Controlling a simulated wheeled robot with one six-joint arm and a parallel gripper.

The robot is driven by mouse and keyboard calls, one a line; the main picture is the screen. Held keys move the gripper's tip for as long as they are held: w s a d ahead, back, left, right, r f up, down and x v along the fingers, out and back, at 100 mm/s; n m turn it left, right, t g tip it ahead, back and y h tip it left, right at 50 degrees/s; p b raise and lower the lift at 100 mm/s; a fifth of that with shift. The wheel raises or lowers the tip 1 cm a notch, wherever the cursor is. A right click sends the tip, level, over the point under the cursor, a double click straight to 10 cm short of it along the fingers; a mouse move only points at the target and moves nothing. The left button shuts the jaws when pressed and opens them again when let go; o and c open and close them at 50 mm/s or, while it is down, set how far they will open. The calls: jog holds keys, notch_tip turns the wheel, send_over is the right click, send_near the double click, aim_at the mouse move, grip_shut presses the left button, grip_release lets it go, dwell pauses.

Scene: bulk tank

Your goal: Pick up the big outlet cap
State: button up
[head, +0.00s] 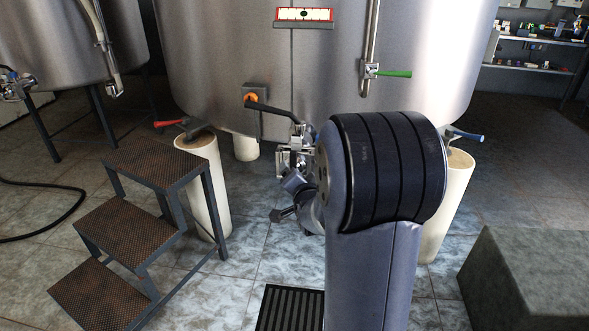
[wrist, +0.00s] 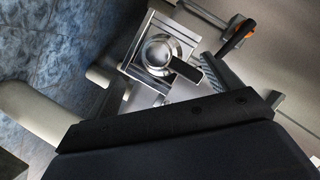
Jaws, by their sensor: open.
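A round, shiny metal cap (wrist: 160,53), which looks like the big outlet cap, sits in a square metal surround in the upper middle of the wrist view. In the head view the silver outlet fitting (head: 293,157) stands low at the front of the tank, just left of my arm; I cannot pick out the cap clearly there. My gripper (wrist: 205,78) is open, close to the cap's lower right in the wrist view. A dark piece overlaps the cap's edge; I cannot tell whether it touches. In the head view my arm hides most of the gripper.
A black lever with an orange end (wrist: 237,38) is near the cap. The big steel tank (head: 240,60) rises behind on pale legs. Metal steps (head: 150,165) stand left, a grey block (head: 530,275) right. A floor grate (head: 290,308) lies in front.

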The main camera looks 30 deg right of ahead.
aim_at(294, 165)
jog(key=b+x, duration=0.1)
jog(key=x, duration=0.4)
jog(key=shift+w+d+b, duration=0.1)
jog(key=shift+w+b, duration=0.05)
jog(key=shift+b, duration=0.25)
jog(key=shift+c, duration=0.4)
jog(key=c, duration=1.2)
jog(key=shift+r, duration=0.1)
